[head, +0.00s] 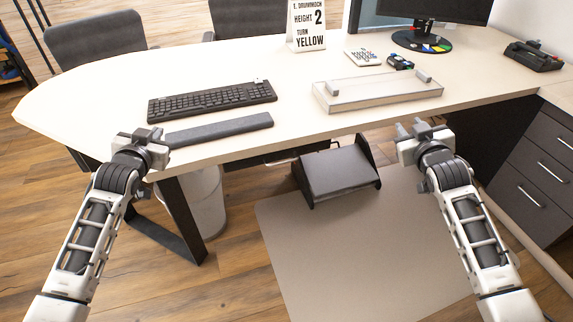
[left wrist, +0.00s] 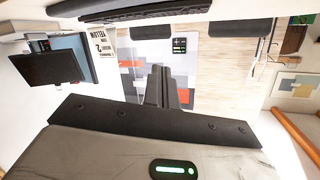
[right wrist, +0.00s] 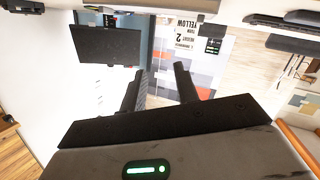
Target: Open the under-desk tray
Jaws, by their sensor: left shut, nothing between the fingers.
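A dark strip (head: 292,154) shows below the front edge of the desk, left of the middle in the head view. It looks like the front of the under-desk tray, mostly hidden by the desktop, and I cannot tell how far it is out. My left gripper (head: 147,136) is at the desk's front edge, left of the strip and apart from it. Its fingers are together and empty in the left wrist view (left wrist: 162,86). My right gripper (head: 411,130) is near the front edge, right of the strip. Its fingers are apart and empty in the right wrist view (right wrist: 160,88).
On the desk (head: 245,60) are a keyboard (head: 212,100), a wrist rest (head: 220,129), a pale riser (head: 378,92), a sign (head: 306,27) and a monitor (head: 440,8). Below are a footrest (head: 338,173), a waste bin (head: 207,205) and a floor mat (head: 350,250). Drawers (head: 535,175) stand right.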

